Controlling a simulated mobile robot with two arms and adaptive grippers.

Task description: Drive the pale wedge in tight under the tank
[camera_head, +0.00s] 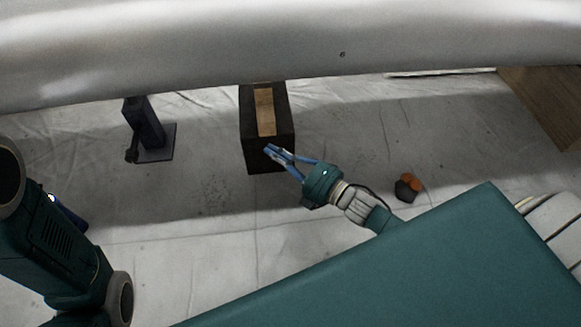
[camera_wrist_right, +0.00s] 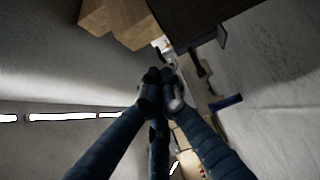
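The tank (camera_head: 290,45) is a large pale grey cylinder across the top of the head view. A dark block (camera_head: 255,152) stands below it, its far end hidden by the tank. The pale wedge (camera_head: 265,112) shows as a tan strip lying along the block's top. My right gripper (camera_head: 270,150) is by the block's near end; whether it touches is unclear. In the right wrist view its fingers (camera_wrist_right: 158,78) meet at the tips, with nothing clearly held. Tan wood (camera_wrist_right: 115,20) and a dark block surface (camera_wrist_right: 195,18) lie beyond them. My left gripper does not show clearly.
A dark stand (camera_head: 150,138) on a flat plate is left of the block. A small orange and dark object (camera_head: 408,186) lies on the sheeted floor to the right. A wooden board (camera_head: 545,98) is at the far right. Floor around the block is mostly clear.

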